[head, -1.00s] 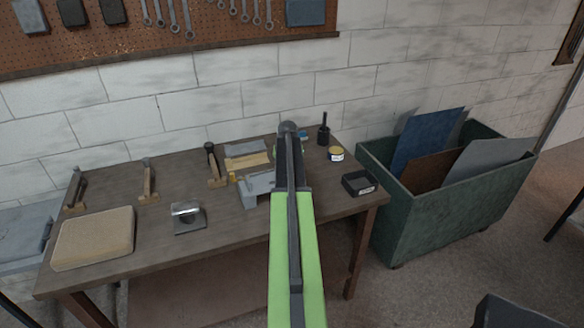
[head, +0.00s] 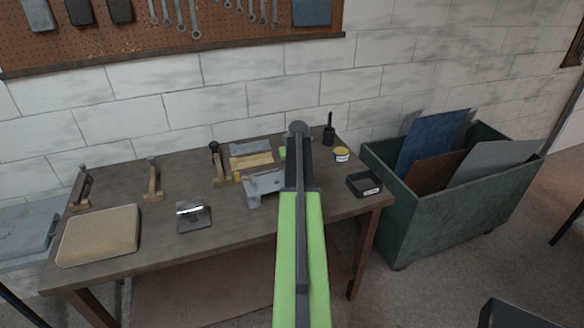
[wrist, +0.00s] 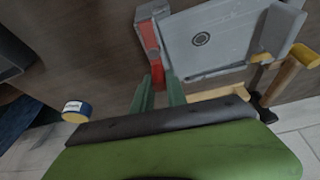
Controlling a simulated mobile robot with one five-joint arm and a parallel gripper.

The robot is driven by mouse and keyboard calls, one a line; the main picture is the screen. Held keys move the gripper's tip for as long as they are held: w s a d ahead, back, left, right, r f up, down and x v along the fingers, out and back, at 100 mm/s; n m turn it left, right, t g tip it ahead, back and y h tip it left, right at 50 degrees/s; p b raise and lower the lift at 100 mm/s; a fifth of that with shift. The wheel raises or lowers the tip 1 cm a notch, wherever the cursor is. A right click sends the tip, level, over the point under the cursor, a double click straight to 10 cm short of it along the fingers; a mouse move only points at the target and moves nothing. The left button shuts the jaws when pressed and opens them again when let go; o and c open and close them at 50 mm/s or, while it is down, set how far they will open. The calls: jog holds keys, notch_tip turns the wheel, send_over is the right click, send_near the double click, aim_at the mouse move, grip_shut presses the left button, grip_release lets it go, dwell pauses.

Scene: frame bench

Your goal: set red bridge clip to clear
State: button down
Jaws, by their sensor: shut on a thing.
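The red bridge clip (wrist: 151,47) shows in the wrist view as a narrow red bar along the left side of a grey metal fixture (wrist: 225,38). My gripper (wrist: 158,82) has its two green fingers shut on the near end of the red clip. In the head view the grey fixture (head: 263,187) sits on the bench, left of my arm. My arm hides the red clip and most of the gripper there. The clip's exact seating on the fixture is hard to tell.
A green bin (head: 440,218) adjoins the bench's right side.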

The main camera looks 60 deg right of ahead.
jog(key=shift+s, duration=0.1)
jog(key=c, duration=1.4)
grip_release()
jog(key=shift+a, duration=0.1)
jog(key=shift+o, duration=0.4)
jog(key=p+v, duration=1.6)
jog(key=v, duration=0.1)
jog(key=shift+r, duration=0.2)
